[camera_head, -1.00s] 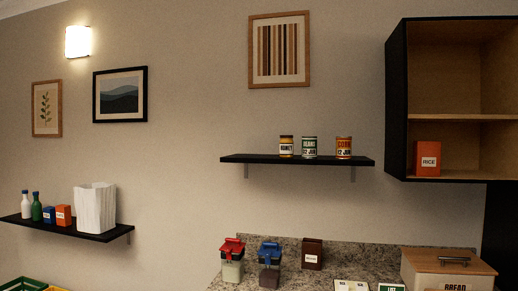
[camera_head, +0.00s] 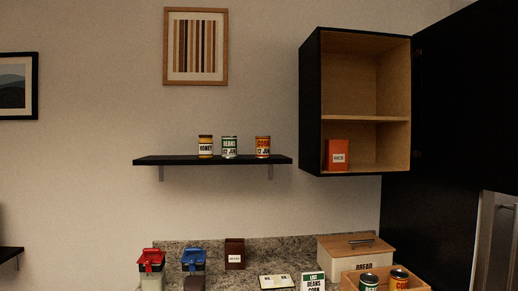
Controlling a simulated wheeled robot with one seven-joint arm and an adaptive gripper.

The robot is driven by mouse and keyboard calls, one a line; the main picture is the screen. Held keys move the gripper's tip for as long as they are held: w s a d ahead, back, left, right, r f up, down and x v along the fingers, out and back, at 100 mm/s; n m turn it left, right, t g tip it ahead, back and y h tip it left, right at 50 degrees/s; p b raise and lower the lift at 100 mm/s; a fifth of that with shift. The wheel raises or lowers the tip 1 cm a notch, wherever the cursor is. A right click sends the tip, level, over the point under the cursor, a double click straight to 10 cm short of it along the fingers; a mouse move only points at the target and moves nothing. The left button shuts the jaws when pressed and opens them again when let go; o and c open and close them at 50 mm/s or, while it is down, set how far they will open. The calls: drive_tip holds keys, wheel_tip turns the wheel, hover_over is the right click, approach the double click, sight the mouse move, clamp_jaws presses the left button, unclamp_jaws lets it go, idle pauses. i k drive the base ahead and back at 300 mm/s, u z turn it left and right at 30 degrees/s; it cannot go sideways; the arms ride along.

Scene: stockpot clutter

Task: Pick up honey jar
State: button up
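My gripper is not in view.
An open wall cabinet (camera_head: 310,100) holds an orange rice box (camera_head: 336,154). Below, the granite counter carries red-lidded (camera_head: 151,262) and blue-lidded (camera_head: 193,261) containers, a dark brown box (camera_head: 234,253), a bread box (camera_head: 350,262) and a wooden tray (camera_head: 350,287) with cans.

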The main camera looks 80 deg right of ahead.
sight(206, 141)
drive_tip(key=z, duration=1.8)
